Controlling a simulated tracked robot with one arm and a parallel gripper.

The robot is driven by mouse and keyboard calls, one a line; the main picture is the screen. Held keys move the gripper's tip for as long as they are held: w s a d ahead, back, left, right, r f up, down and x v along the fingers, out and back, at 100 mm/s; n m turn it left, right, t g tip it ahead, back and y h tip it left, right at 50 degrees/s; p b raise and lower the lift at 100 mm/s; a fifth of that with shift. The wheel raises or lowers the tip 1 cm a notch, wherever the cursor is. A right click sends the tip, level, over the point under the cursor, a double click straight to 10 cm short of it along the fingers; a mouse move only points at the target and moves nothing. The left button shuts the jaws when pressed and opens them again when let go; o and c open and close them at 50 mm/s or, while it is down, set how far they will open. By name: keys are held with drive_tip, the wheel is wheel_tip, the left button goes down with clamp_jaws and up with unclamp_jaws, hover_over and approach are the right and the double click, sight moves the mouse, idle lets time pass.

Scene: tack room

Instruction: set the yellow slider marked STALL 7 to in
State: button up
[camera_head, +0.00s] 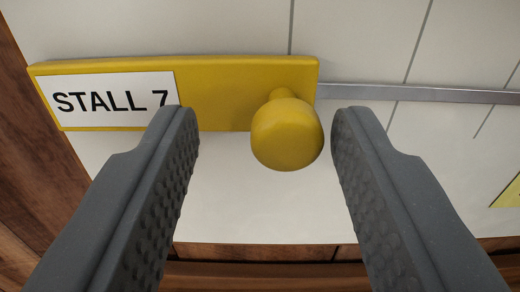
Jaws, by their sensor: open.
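The yellow slider (226,100) is a flat bar with a white label reading STALL 7 on its left part. A round yellow knob (287,134) sticks out from its right part towards me. The slider sits at the left of the white board, in line with a grey metal rail (420,94) that runs off to the right. My gripper (266,118) is open, with one grey finger left of the knob and one right of it. I see no contact with the knob. The left fingertip covers a little of the label's right end.
The white board (240,210) has thin dark lines across it. Brown wood borders it at the left (40,150) and along the bottom. A yellow piece (508,194) with markings shows at the right edge, cut off by the frame. The rail right of the slider looks clear.

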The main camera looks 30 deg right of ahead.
drive_tip(key=v, duration=1.3)
drive_tip(key=shift+s+a+p, duration=0.2)
drive_tip(key=shift+s+p, duration=0.15)
drive_tip(key=s+a+r+n+t+y, duration=0.1)
drive_tip(key=a+r+n+y, duration=0.2)
drive_tip(key=r, duration=1.2)
drive_tip(key=s+a+r+n+t+y, duration=0.15)
drive_tip(key=r+y, duration=0.45)
drive_tip(key=r, duration=1)
drive_tip(key=s+d+r+g, duration=0.1)
drive_tip(key=s+r, duration=0.7)
drive_tip(key=s, duration=0.4)
drive_tip(key=s+d+r+g, duration=0.1)
drive_tip(key=s+r+g, duration=0.1)
drive_tip(key=s+r, duration=0.7)
drive_tip(key=s+n, duration=0.1)
drive_tip(key=s, duration=0.3)
drive_tip(key=shift+h, duration=0.4)
